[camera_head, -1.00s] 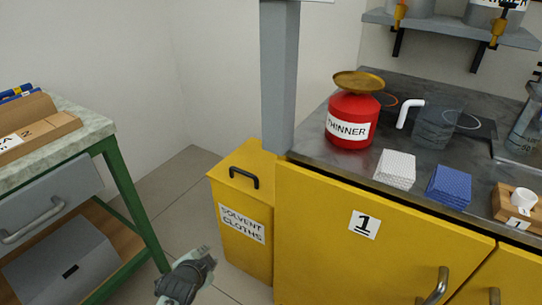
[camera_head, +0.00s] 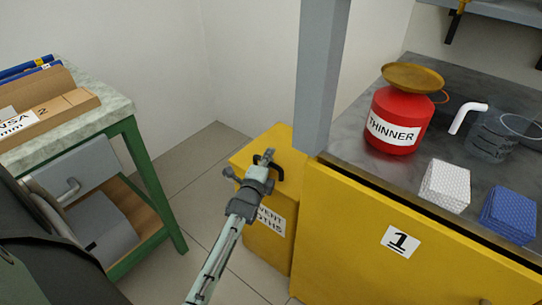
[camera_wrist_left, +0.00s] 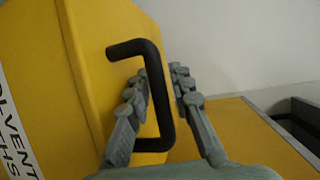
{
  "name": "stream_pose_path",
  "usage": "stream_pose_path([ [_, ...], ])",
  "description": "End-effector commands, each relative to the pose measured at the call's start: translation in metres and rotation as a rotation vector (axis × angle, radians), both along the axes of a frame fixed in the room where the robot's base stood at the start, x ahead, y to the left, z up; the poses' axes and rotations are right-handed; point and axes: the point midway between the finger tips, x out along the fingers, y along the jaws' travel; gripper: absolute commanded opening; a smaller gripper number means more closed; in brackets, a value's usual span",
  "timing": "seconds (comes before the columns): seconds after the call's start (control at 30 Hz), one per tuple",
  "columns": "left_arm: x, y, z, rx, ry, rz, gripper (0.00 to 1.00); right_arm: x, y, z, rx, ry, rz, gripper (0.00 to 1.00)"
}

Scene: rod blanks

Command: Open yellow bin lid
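The yellow bin (camera_head: 274,247) stands on the floor against the yellow cabinet, its lid (camera_head: 284,143) shut. The bin's label is partly hidden behind my left arm. A black lid handle (camera_head: 281,174) shows beside my left gripper (camera_head: 250,164). In the left wrist view the black handle (camera_wrist_left: 154,84) lies between the two grey fingers of my left gripper (camera_wrist_left: 155,80). The fingers are apart, one on each side of the handle; I cannot tell whether either touches it. My right gripper is not in view.
A red thinner can (camera_head: 392,142) and white (camera_head: 445,186) and blue (camera_head: 509,213) cloth stacks sit on the counter. A green-framed bench (camera_head: 151,185) stands at left, with open floor between.

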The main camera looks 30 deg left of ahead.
Motion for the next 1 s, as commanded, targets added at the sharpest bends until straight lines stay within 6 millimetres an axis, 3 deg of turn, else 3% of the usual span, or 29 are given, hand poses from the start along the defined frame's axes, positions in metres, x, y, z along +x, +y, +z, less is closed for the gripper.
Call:
stream_pose_path([
  [0.2,0.017,0.006,-0.003,-0.001,0.0,0.0,0.21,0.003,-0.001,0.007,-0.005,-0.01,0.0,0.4],
  [0.47,0.017,0.006,-0.003,-0.001,0.001,0.0,0.21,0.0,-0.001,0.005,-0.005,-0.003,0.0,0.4],
  [0.63,0.017,0.006,-0.004,-0.001,0.001,0.0,0.0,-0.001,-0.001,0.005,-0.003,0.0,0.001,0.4],
  [1.0,0.017,0.006,-0.004,-0.002,0.0,-0.001,0.0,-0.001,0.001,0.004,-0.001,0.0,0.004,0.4],
])
